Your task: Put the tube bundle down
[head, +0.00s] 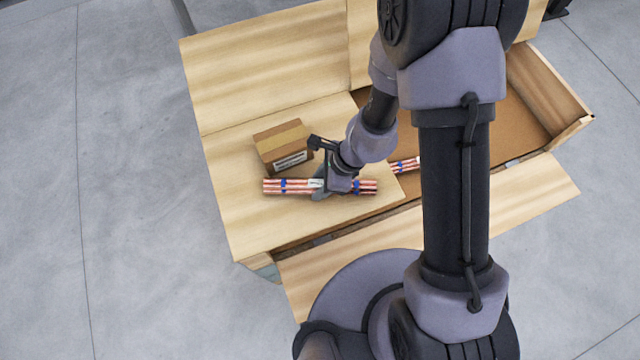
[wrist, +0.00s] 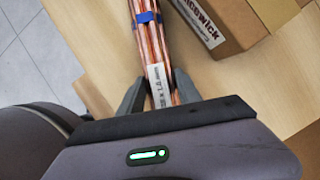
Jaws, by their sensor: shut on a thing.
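A bundle of copper tubes (head: 297,186) with blue bands and a white label lies across my gripper in the head view. It also shows in the wrist view (wrist: 150,45), running up between the fingers. My gripper (head: 319,188) is shut on the bundle near its label, and the fingers also show in the wrist view (wrist: 157,94). The bundle is over the wooden panel (head: 235,220), in front of a cardboard box. I cannot tell whether it touches the panel. A second bundle (head: 405,165) shows partly behind my arm, near the open crate section.
The cardboard box (head: 283,146) stands on the panel just behind the bundle; it also shows in the wrist view (wrist: 235,22). The wooden crate (head: 545,90) is open at right, with lid boards folded outward. The panel's left and front parts are clear.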

